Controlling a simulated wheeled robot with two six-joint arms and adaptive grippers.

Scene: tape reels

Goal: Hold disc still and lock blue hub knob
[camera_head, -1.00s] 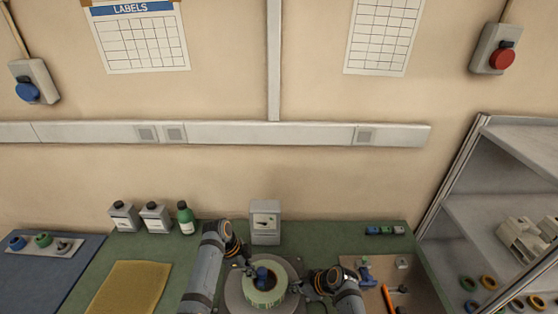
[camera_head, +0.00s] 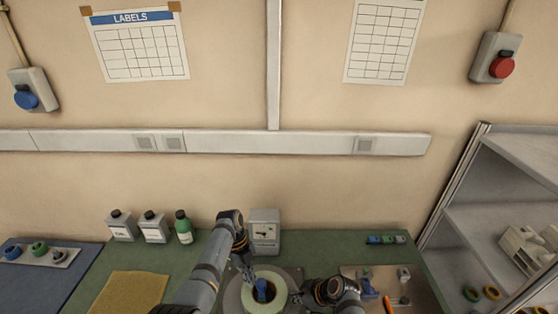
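The blue hub knob (camera_head: 262,290) stands in the middle of a pale green tape reel (camera_head: 277,300). The reel lies on a round grey disc (camera_head: 232,292) at the bottom of the head view. My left gripper (camera_head: 255,280) points down from behind and left, with its tips at the knob. I cannot tell whether it touches or grips it. My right gripper (camera_head: 293,298) is low at the right edge of the reel and disc. Its fingers are small and dark, so its opening and contact are unclear.
A grey box with a dial (camera_head: 264,232) stands close behind the disc. Bottles, including a green one (camera_head: 184,227), stand at the back left. A yellow mat (camera_head: 130,293) lies left. A brown tool board (camera_head: 352,272) lies right, beside a shelf (camera_head: 490,215).

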